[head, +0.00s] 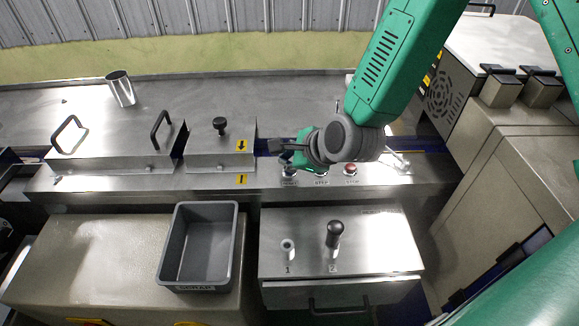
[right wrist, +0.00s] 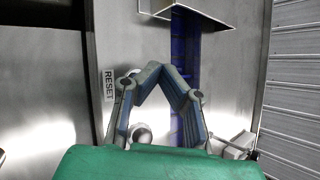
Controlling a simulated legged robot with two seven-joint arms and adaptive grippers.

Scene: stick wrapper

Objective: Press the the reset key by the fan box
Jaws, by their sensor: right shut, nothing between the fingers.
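My right gripper (head: 276,148) reaches in from the upper right over the row of buttons on the steel machine front; it is shut and empty. In the right wrist view its fingertips (right wrist: 166,74) meet in a point. A RESET label (right wrist: 108,86) is just left of the fingers there. The key beside that label is mostly hidden behind the left finger. A round pale button (right wrist: 141,133) shows between the fingers. In the head view the reset key's label (head: 289,183) sits below the gripper. The fan box (head: 443,95) stands at the right. My left gripper is out of view.
A pale STEP button (head: 321,173) and a red STOP button (head: 351,169) are right of the reset label. A grey bin (head: 236,220) and a steel box with a black lever (head: 334,235) stand in front. A black knob (head: 220,125) rises left of the gripper.

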